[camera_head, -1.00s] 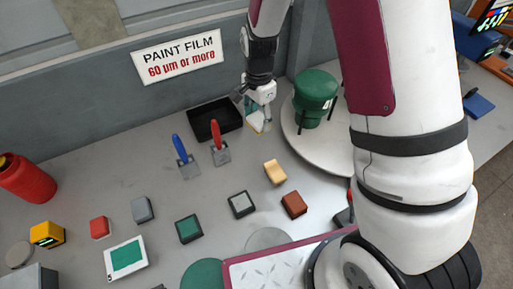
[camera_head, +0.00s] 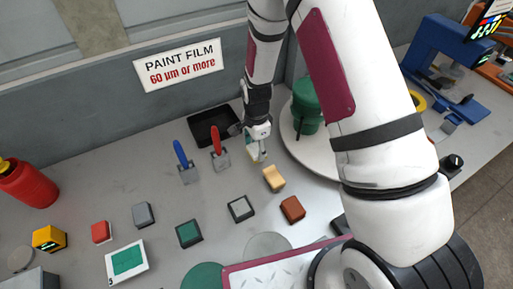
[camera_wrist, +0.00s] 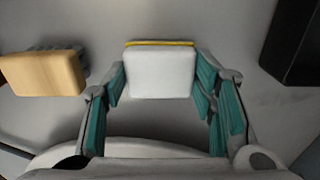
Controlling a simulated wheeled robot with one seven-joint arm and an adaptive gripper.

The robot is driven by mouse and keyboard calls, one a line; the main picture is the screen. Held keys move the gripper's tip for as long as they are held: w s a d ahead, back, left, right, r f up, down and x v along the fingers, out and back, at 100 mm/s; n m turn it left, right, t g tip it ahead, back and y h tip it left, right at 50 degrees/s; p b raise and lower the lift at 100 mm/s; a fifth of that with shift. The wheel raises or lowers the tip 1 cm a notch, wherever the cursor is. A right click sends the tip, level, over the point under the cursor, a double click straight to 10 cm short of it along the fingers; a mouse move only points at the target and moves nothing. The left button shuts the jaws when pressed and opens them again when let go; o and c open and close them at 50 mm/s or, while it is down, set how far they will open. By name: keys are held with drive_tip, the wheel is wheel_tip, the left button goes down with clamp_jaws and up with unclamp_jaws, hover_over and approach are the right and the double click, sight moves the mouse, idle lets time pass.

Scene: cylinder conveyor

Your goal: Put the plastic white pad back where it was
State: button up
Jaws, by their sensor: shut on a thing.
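The white pad (camera_wrist: 160,75) with a thin yellow edge is held between the teal-lined fingers of my gripper (camera_wrist: 160,82) in the wrist view. In the head view my gripper (camera_head: 254,152) points down near the middle back of the grey table, and the pad is small and partly hidden there. It is just behind the beige block (camera_head: 273,179), which also shows left of the pad in the wrist view (camera_wrist: 45,73). I cannot tell whether the pad touches the table.
A black tray (camera_head: 198,140) and red-handled (camera_head: 217,140) and blue-handled (camera_head: 180,153) tools are left of my gripper. A round white plate (camera_head: 312,160) bearing a green container (camera_head: 306,105) is right. Several small blocks, including a brown one (camera_head: 292,209), are in front.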

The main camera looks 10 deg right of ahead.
drive_tip(key=shift+f, duration=0.3)
drive_tip(key=shift+f, duration=0.1)
drive_tip(key=o, duration=1.3)
drive_tip(key=shift+o, duration=0.2)
